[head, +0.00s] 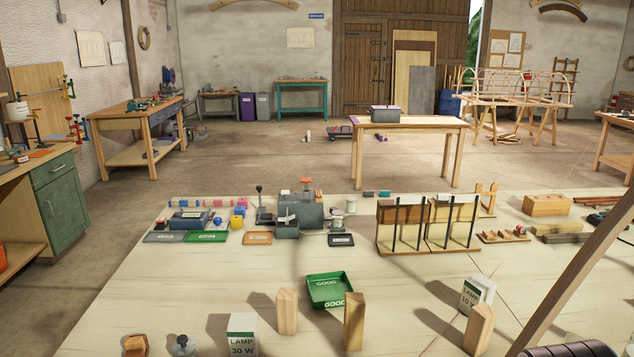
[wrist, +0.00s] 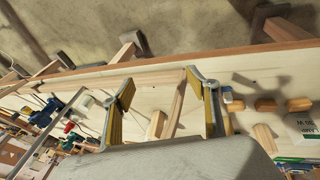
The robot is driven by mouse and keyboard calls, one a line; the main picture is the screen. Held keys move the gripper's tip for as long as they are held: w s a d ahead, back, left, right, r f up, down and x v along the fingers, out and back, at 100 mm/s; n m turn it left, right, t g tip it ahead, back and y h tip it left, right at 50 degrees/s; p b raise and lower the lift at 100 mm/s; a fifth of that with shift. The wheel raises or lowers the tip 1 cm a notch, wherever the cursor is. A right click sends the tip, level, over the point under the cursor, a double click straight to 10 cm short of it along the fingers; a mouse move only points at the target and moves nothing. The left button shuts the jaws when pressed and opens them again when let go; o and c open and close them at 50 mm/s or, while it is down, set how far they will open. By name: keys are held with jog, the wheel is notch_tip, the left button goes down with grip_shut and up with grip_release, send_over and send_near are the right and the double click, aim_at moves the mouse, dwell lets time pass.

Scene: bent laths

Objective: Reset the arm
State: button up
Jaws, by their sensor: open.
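My gripper (wrist: 160,80) shows in the wrist view with its two yellow-padded fingers spread wide. A wooden strip (wrist: 176,108) shows in the gap between them, with a wooden block (wrist: 156,124) beside it. Neither finger is seen closed on anything, and I cannot tell how far the strip is from the pads. In the head view the gripper's fingers do not show. A dark rounded part, apparently of my arm, shows at the bottom right edge there.
The pale bench (head: 200,290) holds upright wooden blocks (head: 354,320), a green GOOD tray (head: 345,283), a LAMP 30 W box (head: 242,335) and a LAMP 10 W box (head: 478,292). A slanting wooden bar (head: 585,262) crosses the right side. The bench's left middle is fairly clear.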

jog(key=s+a+r+t+y, duration=0.1)
jog(key=a+r, duration=0.3)
jog(key=a, duration=0.7)
jog(key=shift+t+y, duration=0.9)
